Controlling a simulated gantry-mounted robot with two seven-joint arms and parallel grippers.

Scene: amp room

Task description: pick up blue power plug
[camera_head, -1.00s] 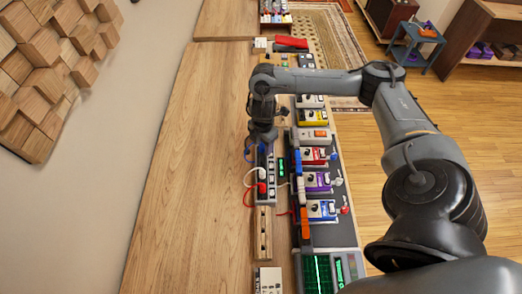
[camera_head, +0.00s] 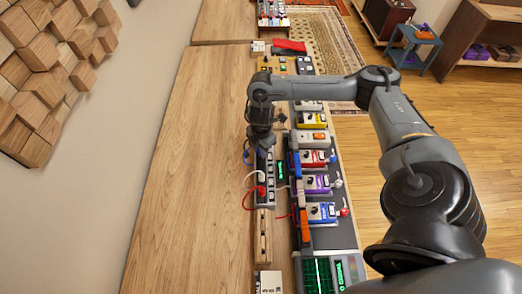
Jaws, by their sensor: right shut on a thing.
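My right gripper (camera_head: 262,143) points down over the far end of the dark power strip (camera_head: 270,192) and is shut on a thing. The blue power plug is mostly hidden under the gripper. A blue cable (camera_head: 246,152) shows just left of the fingers. I cannot tell whether the plug sits in the strip or just above it. A white plug (camera_head: 259,178) with a white cable and a red plug (camera_head: 261,190) with a red cable sit in the strip nearer to me. My left gripper does not show.
A pedalboard (camera_head: 325,240) with several coloured pedals stands right of the strip. A wooden block with holes (camera_head: 263,238) lies in front of the strip. A green-screened device (camera_head: 318,272) is at the near right. The wooden table (camera_head: 190,170) is clear on the left.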

